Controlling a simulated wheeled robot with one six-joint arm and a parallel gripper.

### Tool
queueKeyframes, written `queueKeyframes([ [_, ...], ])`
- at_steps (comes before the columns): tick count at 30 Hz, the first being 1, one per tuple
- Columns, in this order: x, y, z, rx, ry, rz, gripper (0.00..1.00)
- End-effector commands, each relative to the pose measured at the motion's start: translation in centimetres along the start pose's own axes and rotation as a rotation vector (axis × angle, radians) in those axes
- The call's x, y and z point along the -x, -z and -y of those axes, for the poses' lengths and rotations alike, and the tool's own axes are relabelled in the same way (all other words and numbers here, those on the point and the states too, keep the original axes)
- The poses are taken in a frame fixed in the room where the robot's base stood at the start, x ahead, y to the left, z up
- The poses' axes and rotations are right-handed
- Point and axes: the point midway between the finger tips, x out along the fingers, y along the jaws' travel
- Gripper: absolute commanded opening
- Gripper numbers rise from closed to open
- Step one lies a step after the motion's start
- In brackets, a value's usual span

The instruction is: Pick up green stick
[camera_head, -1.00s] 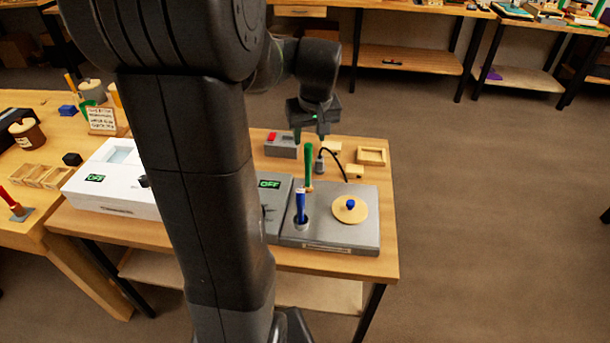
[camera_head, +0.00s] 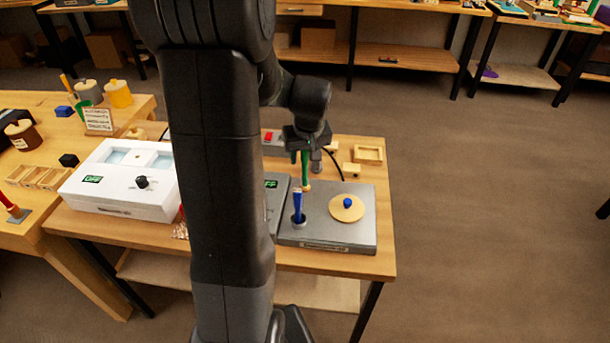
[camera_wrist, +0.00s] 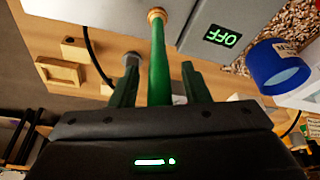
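The green stick (camera_head: 305,174) stands upright by the back edge of the grey metal box (camera_head: 325,232), with a tan tip at its lower end. In the wrist view the green stick (camera_wrist: 159,70) runs between the two fingers of my gripper (camera_wrist: 160,82). Gaps show on both sides of the stick, so the fingers are open around it and not closed on it. In the head view my gripper (camera_head: 303,150) is at the upper part of the stick and hides its top.
A blue-handled tool (camera_head: 298,206) stands upright in the metal box, close in front. A wooden disc with a blue knob (camera_head: 347,208) lies on its right. A small wooden tray (camera_head: 368,153) is behind. A white box (camera_head: 120,195) stands left. The floor on the right is clear.

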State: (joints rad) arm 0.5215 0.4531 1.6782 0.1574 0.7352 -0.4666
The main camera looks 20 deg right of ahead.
Motion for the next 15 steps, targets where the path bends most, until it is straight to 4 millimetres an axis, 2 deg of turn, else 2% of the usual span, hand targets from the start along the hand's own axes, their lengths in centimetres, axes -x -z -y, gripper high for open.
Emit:
queueKeyframes([
  [1, 0.01, 0.00, 0.00, 0.000, 0.000, 0.000, 0.32],
  [6, 0.02, 0.01, -0.01, 0.000, 0.000, 0.000, 0.00],
  [15, 0.27, 0.12, -0.03, 0.000, -0.001, -0.002, 0.00],
])
